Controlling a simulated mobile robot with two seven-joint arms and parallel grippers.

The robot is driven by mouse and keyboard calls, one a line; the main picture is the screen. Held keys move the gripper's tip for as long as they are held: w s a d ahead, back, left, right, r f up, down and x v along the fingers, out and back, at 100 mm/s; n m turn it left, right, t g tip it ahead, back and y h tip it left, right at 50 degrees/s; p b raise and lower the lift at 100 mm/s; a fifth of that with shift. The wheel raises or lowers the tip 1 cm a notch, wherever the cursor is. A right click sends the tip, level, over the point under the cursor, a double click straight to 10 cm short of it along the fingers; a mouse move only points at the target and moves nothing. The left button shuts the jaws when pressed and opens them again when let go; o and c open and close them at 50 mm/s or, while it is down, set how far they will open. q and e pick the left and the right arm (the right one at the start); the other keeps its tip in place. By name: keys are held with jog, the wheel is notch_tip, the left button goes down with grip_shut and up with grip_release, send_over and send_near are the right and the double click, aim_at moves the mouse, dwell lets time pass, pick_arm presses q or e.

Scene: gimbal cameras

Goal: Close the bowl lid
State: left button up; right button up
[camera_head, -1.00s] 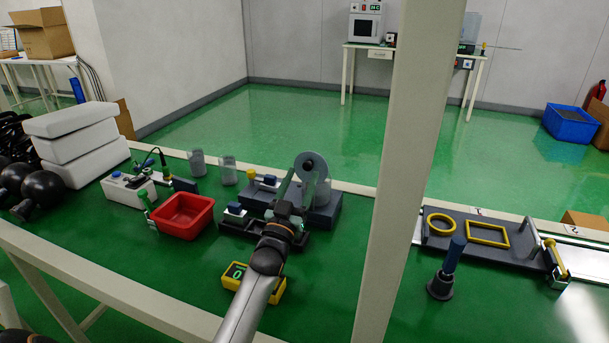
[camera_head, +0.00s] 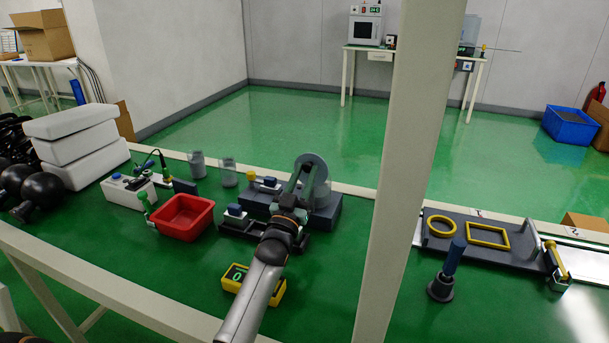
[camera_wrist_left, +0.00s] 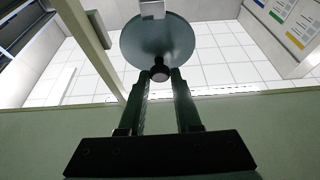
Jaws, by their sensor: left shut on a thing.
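The lid is a grey round disc (camera_head: 318,168) with a dark knob, standing steeply tilted above the dark grey fixture. The bowl (camera_head: 324,196) is a grey round body on that fixture, partly hidden behind the lid and my fingers. My left gripper (camera_head: 303,181) reaches in from the front and is shut on the lid's knob. In the left wrist view the knob (camera_wrist_left: 160,72) sits between the tips of the left gripper (camera_wrist_left: 161,78), with the disc (camera_wrist_left: 157,38) beyond it. I cannot tell if the lid touches the bowl. My right gripper is not in view.
A red bin (camera_head: 183,217) and a white box (camera_head: 127,190) are left of the fixture. A yellow display box (camera_head: 241,284) lies near my arm. A pale post (camera_head: 392,190) rises on the right. Two clear cups (camera_head: 228,172) stand behind.

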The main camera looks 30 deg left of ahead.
pick_arm(q)
grip_shut()
jog(key=shift+w+r, duration=0.1)
dwell(0.9)
